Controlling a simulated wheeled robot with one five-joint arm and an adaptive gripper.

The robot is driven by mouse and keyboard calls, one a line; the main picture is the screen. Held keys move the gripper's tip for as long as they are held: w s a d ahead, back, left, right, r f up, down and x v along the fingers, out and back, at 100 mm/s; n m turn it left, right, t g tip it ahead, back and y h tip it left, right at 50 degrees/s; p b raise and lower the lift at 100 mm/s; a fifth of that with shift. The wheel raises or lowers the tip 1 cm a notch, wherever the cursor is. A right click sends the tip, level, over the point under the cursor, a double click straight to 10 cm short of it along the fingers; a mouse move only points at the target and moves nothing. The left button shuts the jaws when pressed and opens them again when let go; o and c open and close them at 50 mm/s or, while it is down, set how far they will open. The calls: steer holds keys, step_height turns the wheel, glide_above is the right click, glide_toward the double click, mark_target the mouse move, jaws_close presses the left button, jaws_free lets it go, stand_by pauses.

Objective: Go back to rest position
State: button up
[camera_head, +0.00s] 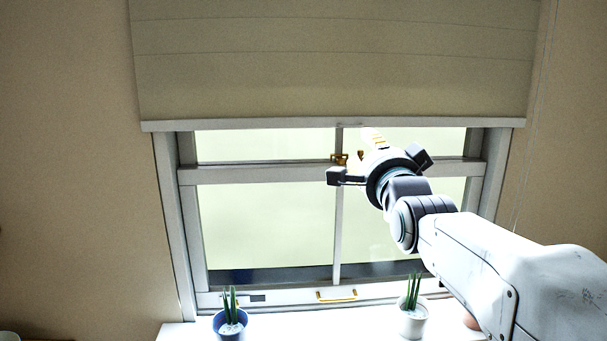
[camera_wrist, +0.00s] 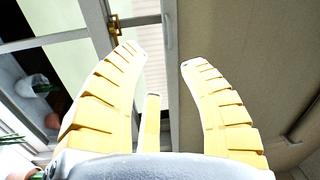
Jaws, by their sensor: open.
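My gripper (camera_head: 372,140) is raised in front of the window, at the end of my arm that comes in from the lower right. Beyond the fingertips are the window frame and the blind. A brass window latch (camera_head: 339,158) shows just left of my gripper in the head view; it also shows in the wrist view (camera_wrist: 115,25), near the left fingertip. I cannot tell how far the fingers are from the window.
A beige blind (camera_head: 330,70) covers the upper window. On the white sill (camera_head: 290,326) stand a blue pot (camera_head: 230,324) and a white pot (camera_head: 412,322), each with a green plant. A brass handle (camera_head: 337,295) is on the lower sash. Bare wall lies to the left.

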steer(key=s+f+n+g, duration=0.4)
steer(key=f+n+g, duration=0.15)
steer(key=f, duration=0.65)
steer(key=s+f+n+g, duration=0.4)
steer(key=f+n+g, duration=0.15)
steer(key=f, duration=0.55)
steer(key=s+f+n+g, duration=0.1)
steer(key=s+f, duration=0.3)
steer(key=s, duration=0.8)
steer(key=s+f+n+g, duration=0.2)
steer(key=s+f+n, duration=0.2)
steer(key=s, duration=0.9)
steer(key=shift+s+f+b, duration=0.15)
steer(key=shift+f+b, duration=0.25)
steer(key=shift+f, duration=0.4)
